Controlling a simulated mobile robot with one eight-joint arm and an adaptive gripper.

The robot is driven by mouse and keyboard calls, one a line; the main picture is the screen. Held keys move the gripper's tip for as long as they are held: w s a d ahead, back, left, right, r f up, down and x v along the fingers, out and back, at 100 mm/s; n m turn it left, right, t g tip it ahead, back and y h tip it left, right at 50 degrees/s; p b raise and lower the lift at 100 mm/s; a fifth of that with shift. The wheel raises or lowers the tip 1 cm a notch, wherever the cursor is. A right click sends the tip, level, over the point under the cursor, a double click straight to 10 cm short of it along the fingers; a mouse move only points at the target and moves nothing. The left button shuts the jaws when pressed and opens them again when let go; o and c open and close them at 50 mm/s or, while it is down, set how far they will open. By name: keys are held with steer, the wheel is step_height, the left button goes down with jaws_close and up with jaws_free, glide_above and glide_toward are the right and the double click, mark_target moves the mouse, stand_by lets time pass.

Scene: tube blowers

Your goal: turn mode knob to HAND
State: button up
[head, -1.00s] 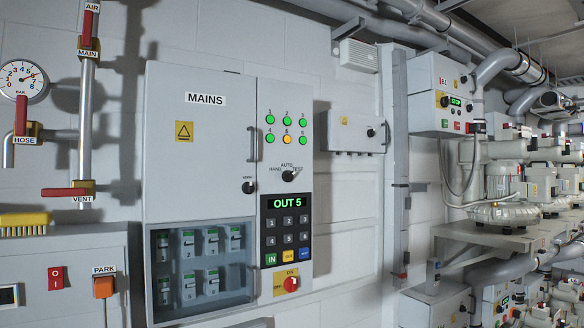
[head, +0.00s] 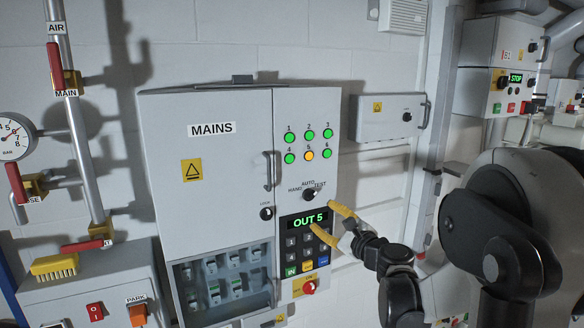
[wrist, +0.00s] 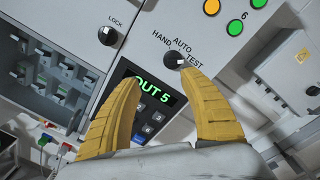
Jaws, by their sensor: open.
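The mode knob (head: 309,194) is a small black knob on the grey MAINS cabinet (head: 215,110), with HAND at its left, AUTO above and TEST at its right. A light mark on the knob appears to face the TEST side; it is small in the picture. The knob also shows in the wrist view (wrist: 173,60), just beyond the right fingertip. My gripper (head: 323,226) has two yellow fingers, spread apart and empty. It is in front of the cabinet, below and right of the knob. Whether a finger touches the knob cannot be told. In the wrist view, the gripper (wrist: 155,78) frames the OUT 5 display (wrist: 150,88).
Lit buttons (head: 309,145) sit above. A small wall box (head: 385,117) is at the right.

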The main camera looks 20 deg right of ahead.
mark_target(313, 196)
steer(key=shift+m+h, duration=0.3)
steer(key=shift+m, duration=0.4)
steer(key=w+p, duration=0.1)
steer(key=w, duration=0.2)
steer(key=w+d+r, duration=0.1)
steer(key=w, duration=0.3)
steer(key=w+p, duration=0.1)
steer(key=w, duration=0.3)
steer(key=shift+w+d+r+p, duration=0.1)
steer(key=shift+d+r+p, duration=0.15)
steer(key=shift+d+p, duration=0.15)
steer(key=c, duration=1)
